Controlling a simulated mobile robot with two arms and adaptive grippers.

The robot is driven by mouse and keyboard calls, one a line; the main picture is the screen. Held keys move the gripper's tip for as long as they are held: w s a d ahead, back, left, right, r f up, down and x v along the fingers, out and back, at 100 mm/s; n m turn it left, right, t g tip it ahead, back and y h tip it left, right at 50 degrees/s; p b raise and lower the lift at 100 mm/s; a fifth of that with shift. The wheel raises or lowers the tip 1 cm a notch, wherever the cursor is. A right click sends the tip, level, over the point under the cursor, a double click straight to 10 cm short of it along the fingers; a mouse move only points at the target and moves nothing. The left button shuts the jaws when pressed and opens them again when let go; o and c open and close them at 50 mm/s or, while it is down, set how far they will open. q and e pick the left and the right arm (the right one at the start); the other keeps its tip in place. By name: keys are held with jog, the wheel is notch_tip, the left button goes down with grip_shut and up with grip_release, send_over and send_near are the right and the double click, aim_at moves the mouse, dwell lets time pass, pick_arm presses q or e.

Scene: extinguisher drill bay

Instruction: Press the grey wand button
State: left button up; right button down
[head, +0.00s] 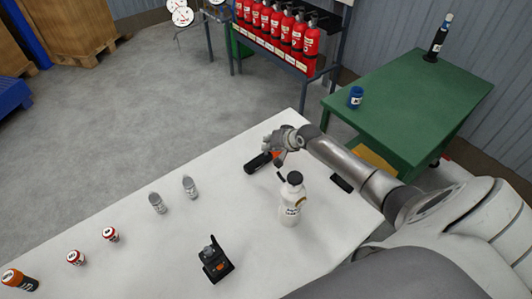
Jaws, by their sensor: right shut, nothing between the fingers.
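My right gripper (280,157) reaches in from the right over the white table (120,262). It is shut, and its fingertips are close to a black wand-like thing (257,164) with an orange part. I cannot tell whether they touch. A grey button cannot be made out; the gripper may hide part of the wand. A white bottle (291,205) with a black cap stands upright just in front of the gripper. A black stand (216,263) with a grey-topped device is nearer the front. My left gripper is out of view.
Two grey cans (157,203), two small red cans (110,234) and an orange-black can (19,280) stand on the left of the table. A small black item (341,183) lies beneath my arm. A green table (420,100) and a rack of red extinguishers (298,34) are behind.

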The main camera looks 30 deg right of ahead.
aim_at(269, 153)
jog(key=shift+f, duration=0.1)
dwell(0.4)
jog(key=shift+f, duration=0.35)
dwell(0.3)
jog(key=shift+r+p, duration=0.35)
jog(key=shift+r, duration=0.05)
dwell(0.4)
notch_tip(269, 153, up, 6)
jog(key=p, duration=0.6)
jog(key=shift+s, duration=0.1)
